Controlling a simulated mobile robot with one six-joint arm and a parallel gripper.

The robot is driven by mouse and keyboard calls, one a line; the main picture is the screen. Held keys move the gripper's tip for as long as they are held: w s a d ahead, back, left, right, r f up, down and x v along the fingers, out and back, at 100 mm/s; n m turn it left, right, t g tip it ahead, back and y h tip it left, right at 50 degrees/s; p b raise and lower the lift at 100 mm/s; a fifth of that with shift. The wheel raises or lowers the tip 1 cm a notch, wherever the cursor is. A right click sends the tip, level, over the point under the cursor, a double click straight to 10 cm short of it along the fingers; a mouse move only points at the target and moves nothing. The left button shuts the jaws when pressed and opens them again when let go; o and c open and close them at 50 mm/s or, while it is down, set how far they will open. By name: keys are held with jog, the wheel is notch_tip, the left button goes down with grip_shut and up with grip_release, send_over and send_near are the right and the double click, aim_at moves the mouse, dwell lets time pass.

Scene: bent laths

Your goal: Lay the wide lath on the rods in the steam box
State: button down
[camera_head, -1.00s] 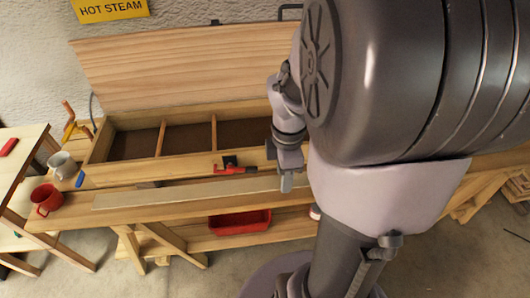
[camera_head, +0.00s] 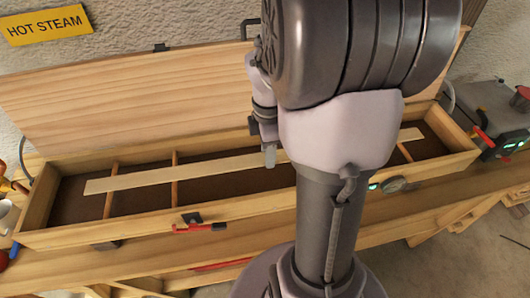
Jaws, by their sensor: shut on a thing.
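The wide lath (camera_head: 190,172) is a long pale strip inside the outline of the open steam box (camera_head: 130,228), running lengthwise. It crosses over the thin wooden rods (camera_head: 174,190), including one (camera_head: 404,151) near the right end. I cannot tell whether it touches the rods or hangs just above them. My gripper (camera_head: 268,157) is shut on the lath near its middle. My arm hides part of the lath and of the box behind it.
The raised lid (camera_head: 130,100) stands behind the box. A red-handled latch (camera_head: 195,224) is on the front wall. A grey device with lit dials (camera_head: 510,145) stands at the right. A yellow sign (camera_head: 45,25) hangs on the wall.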

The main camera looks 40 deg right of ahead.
notch_tip(320, 180, down, 5)
jog(key=b, duration=0.4)
jog(key=shift+s+a+f, duration=0.1)
jog(key=shift+f, duration=0.1)
jog(key=shift+f+b, duration=0.55)
jog(key=shift+f, duration=0.45)
jog(key=shift+f, duration=0.3)
jog(key=c, duration=0.6)
grip_release()
jog(key=shift+r+p, duration=3)
